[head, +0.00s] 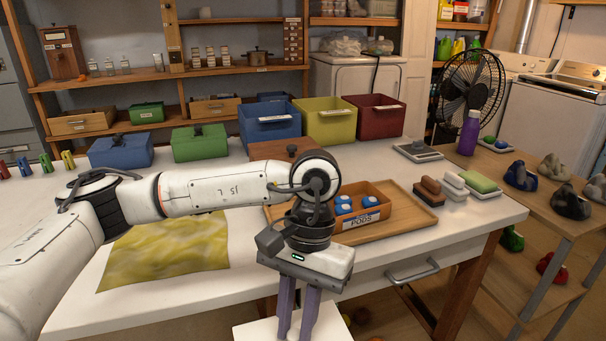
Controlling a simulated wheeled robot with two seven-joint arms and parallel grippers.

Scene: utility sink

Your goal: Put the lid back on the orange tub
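The orange tub (376,214), labelled PODS, stands without a lid on a wooden tray (411,226), with several blue-and-white pods inside. My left arm hides its left part. A flat brown-orange lid (268,151) with a dark knob lies behind the tub, partly hidden by my arm. My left gripper (297,318) points down in front of the table's front edge, nearer to me than the tub. Its two fingers are apart with nothing seen between them, so it is open. My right gripper is not in view.
Blue (121,151) and green (199,143) lidded boxes and open blue, yellow and red bins line the table's back. A yellow cloth (170,250) lies at front left. Brushes (429,190) and a sponge (479,182) sit right of the tray.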

